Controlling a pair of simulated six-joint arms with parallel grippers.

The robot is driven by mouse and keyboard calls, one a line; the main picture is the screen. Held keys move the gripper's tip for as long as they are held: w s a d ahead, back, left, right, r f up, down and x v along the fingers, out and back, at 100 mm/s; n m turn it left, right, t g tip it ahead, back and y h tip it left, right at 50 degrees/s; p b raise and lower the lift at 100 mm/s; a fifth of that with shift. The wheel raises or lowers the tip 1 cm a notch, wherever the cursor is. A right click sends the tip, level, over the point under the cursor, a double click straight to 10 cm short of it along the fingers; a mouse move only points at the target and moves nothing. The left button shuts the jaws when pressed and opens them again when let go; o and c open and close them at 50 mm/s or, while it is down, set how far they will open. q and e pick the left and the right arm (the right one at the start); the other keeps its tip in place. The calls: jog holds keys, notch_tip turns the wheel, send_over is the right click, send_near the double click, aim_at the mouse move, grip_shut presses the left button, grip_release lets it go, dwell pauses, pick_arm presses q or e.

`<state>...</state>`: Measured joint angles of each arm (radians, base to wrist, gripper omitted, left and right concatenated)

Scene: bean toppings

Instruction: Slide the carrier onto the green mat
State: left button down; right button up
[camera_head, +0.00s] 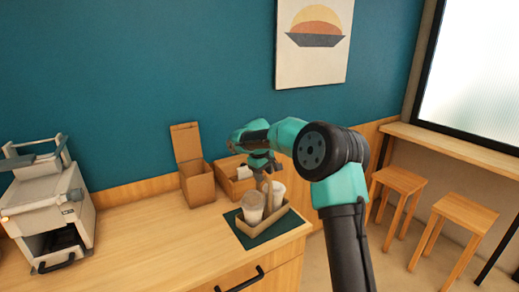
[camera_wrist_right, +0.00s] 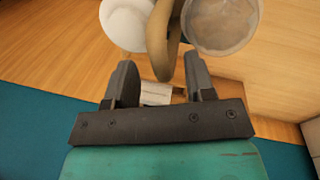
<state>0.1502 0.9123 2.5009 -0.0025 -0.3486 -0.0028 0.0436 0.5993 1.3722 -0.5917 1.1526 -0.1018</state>
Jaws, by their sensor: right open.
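The cardboard carrier (camera_head: 272,223) stands upright on the dark green mat (camera_head: 249,244) near the counter's front right corner. It holds two lidded cups, a nearer one (camera_head: 253,207) and a farther one (camera_head: 277,195). My right gripper (camera_head: 262,168) is above and just behind the carrier's brown handle. In the right wrist view the open fingers (camera_wrist_right: 160,78) are spread at the lower end of the visible handle (camera_wrist_right: 158,38), with a white-lidded cup (camera_wrist_right: 126,24) and a clear-lidded cup (camera_wrist_right: 222,24) on either side. Whether the fingers touch the handle cannot be told. My left gripper is not in view.
An open cardboard box (camera_head: 197,185) and a low wooden holder (camera_head: 232,183) stand behind the carrier by the wall. A white machine (camera_head: 50,205) is at the left. The counter's middle (camera_head: 150,232) is clear. Stools (camera_head: 460,212) stand off to the right.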

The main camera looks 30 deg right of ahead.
notch_tip(320, 180, up, 13)
jog(key=a, duration=0.2)
jog(key=shift+s+a+f, duration=0.15)
jog(key=shift+s+a, duration=0.1)
jog(key=shift+s, duration=0.15)
jog(key=shift+f, duration=0.1)
